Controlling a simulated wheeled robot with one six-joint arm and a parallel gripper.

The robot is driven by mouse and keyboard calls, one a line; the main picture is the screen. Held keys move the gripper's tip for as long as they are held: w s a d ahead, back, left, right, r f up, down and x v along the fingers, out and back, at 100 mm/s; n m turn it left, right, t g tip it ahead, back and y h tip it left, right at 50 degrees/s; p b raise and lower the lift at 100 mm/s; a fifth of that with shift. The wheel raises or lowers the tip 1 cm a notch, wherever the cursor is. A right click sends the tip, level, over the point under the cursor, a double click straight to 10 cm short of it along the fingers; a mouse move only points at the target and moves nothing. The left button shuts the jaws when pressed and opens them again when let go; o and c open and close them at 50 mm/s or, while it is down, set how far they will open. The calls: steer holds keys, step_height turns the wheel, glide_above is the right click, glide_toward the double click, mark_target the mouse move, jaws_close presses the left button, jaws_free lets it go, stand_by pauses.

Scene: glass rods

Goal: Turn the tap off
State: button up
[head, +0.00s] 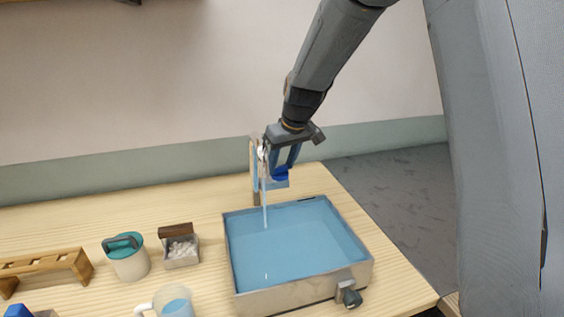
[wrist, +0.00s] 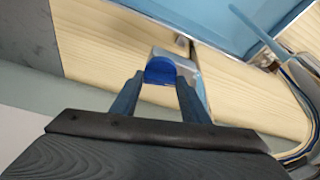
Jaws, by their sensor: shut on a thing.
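The tap (head: 262,152) stands on a post at the back edge of the basin (head: 231,262). A thin stream of water (head: 265,205) runs from its spout down into the basin. The stream also shows in the wrist view (wrist: 255,22), at the upper right. My gripper (head: 282,172) reaches down from above, just right of the spout. It is shut on a blue-faced handle (wrist: 160,71), which sits between the two fingertips in the wrist view. The fingers partly hide the handle, and how it joins the tap is not clear.
The basin holds blue water and has a dark knob (head: 349,296) at its front right. A teal-lidded jar (head: 130,263), a small box of white pieces (head: 182,254), a glass mug (head: 172,304) and a wooden rack (head: 48,260) stand to the left. The table's right edge is clear.

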stand_by(0.4)
steer(key=o, duration=1.1)
steer(key=shift+c, duration=0.2)
steer(key=shift+r, duration=0.1)
steer(key=b+v, duration=0.2)
steer(key=v, duration=0.5)
steer(key=shift+r, duration=0.3)
steer(key=shift+s, duration=0.1)
